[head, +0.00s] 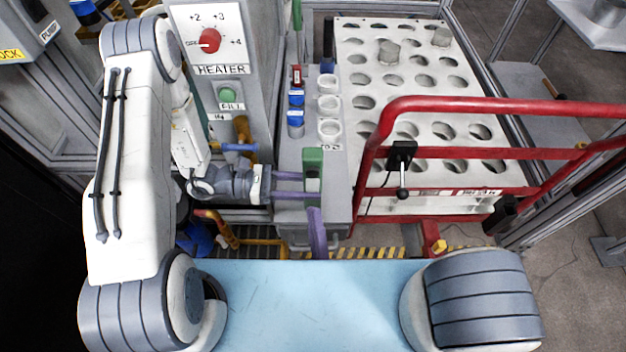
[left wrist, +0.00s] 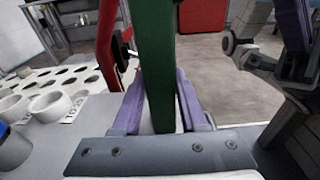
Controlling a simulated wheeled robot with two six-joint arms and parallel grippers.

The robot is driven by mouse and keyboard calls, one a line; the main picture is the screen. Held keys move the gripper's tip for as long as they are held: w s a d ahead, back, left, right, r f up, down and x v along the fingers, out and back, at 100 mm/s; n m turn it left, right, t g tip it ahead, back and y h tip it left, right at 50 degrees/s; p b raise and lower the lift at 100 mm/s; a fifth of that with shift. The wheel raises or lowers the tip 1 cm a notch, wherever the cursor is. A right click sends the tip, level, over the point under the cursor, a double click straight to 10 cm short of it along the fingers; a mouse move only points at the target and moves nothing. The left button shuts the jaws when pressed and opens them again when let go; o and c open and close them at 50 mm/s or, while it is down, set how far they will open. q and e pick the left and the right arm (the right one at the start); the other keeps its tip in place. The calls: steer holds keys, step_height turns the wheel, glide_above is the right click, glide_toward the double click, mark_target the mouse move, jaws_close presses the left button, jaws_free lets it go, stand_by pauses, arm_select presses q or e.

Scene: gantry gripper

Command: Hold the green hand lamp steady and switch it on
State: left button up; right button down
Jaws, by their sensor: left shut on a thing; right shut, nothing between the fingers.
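The green hand lamp (head: 314,166) is upright between the purple fingers of my left gripper (head: 300,187), near the middle of the head view. In the left wrist view the lamp (left wrist: 155,65) is a tall green bar between the two fingers of my left gripper (left wrist: 160,100). My right gripper (head: 317,232) shows as purple fingers just below the lamp in the head view. It also shows at the upper right of the left wrist view (left wrist: 292,28), apart from the lamp there, and it is shut and empty. I cannot make out the lamp's switch.
A grey bench (head: 290,160) with white cup holders (head: 329,105) and blue-capped containers (head: 296,118) lies beside the lamp. A red rail frame (head: 480,107) stands at right before a perforated rack (head: 400,60). A heater panel (head: 207,25) stands at upper left.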

mark_target(313, 173)
steer(key=s+n+h, duration=0.1)
steer(key=n, duration=0.4)
steer(key=s+n+h, duration=0.1)
steer(key=n, duration=0.4)
steer(key=s+n, duration=0.1)
steer(key=n, duration=0.4)
steer(key=shift+s+a+f+t+h, duration=0.1)
steer(key=shift+s+a+t+h, duration=0.1)
steer(key=shift+a+t+h, duration=0.15)
steer(key=w, duration=0.8)
steer(key=shift+w, duration=0.4)
steer(key=shift+w, duration=0.1)
stand_by(1.3)
steer(key=shift+w, duration=0.3)
stand_by(0.4)
